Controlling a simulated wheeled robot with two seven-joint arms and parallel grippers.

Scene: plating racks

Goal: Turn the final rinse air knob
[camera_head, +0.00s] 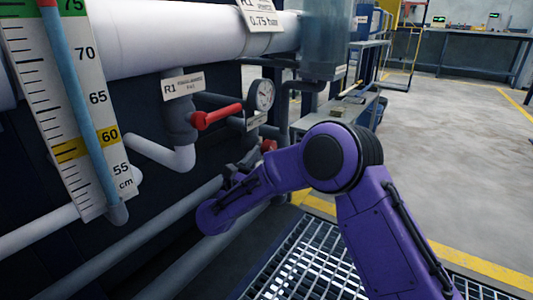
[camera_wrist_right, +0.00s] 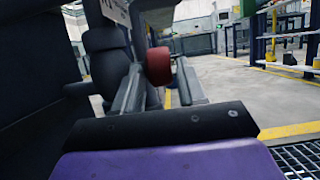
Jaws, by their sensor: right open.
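A small red round knob (camera_head: 268,145) sits low on the pipework below a pressure gauge. In the right wrist view the red knob (camera_wrist_right: 158,66) appears large, in the gap between the two grey fingers. My right gripper (camera_head: 246,165) is open, close to the knob and just left of it in the head view. In the wrist view the right gripper (camera_wrist_right: 160,75) has a finger on each side of the knob. I cannot tell whether either finger touches it. My left gripper is not in view.
A red lever handle (camera_head: 217,116) on the R1 valve sticks out above my gripper. The gauge (camera_head: 262,95) and grey pipes are close by. A ruler board (camera_head: 70,110) stands at left. Metal grating (camera_head: 310,265) covers the floor below; open floor lies right.

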